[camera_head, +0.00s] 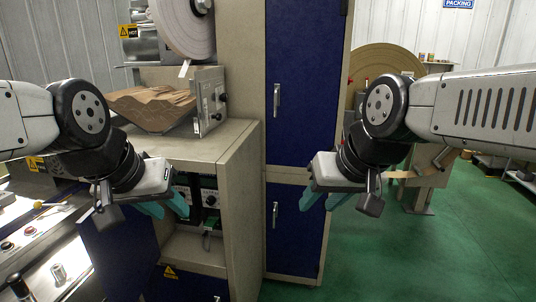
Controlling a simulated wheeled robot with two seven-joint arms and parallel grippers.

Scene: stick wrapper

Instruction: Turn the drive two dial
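An open compartment in the beige cabinet holds dark drive units with dials (211,200). They are small and partly hidden behind my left gripper, and I cannot tell which dial is drive two. My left gripper (165,206) is in front of the compartment, to the left of the visible dials. Its teal fingers point down, stand apart and hold nothing. My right gripper (322,199) hangs in front of the blue cabinet doors, well to the right of the dials. Its teal fingers are also apart and empty.
Tall blue doors (303,78) with handles stand right of the compartment. A lit control panel (50,250) is at lower left. Green floor (420,255) is clear at right.

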